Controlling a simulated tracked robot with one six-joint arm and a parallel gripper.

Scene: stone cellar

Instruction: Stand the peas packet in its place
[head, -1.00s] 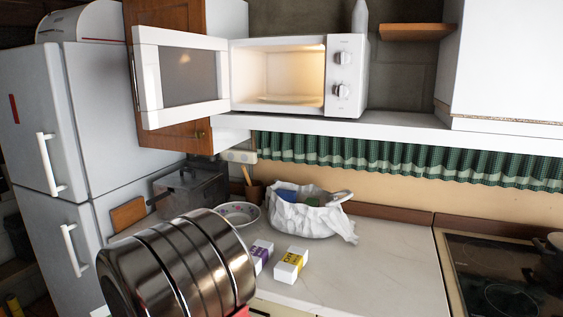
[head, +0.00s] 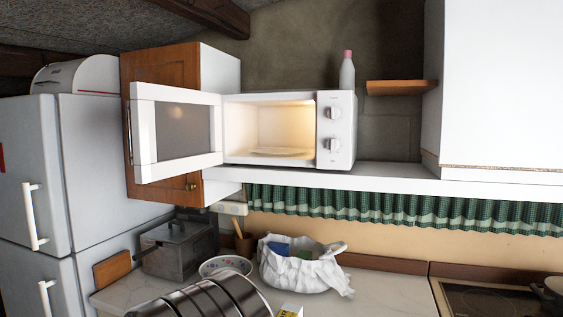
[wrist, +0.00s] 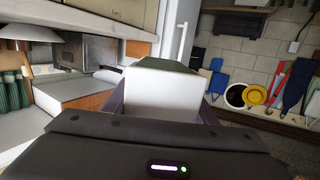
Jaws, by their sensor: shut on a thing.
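My gripper (wrist: 162,110) is shut on a white box-shaped packet with a green face (wrist: 165,65), taken to be the peas packet. It shows between the two dark fingers in the wrist view; no lettering is readable on it. Neither the gripper nor the held packet shows in the head view, where only my arm is at the bottom. A white packet with a yellow label (head: 290,311) stands on the pale counter (head: 395,295), cut off by the lower edge of the head view.
A white plastic bag (head: 298,270) with things in it, a bowl (head: 226,266) and a metal box (head: 178,250) stand at the back of the counter. The hob (head: 490,298) is at right. Above, the microwave (head: 337,130) stands with its door (head: 180,130) open.

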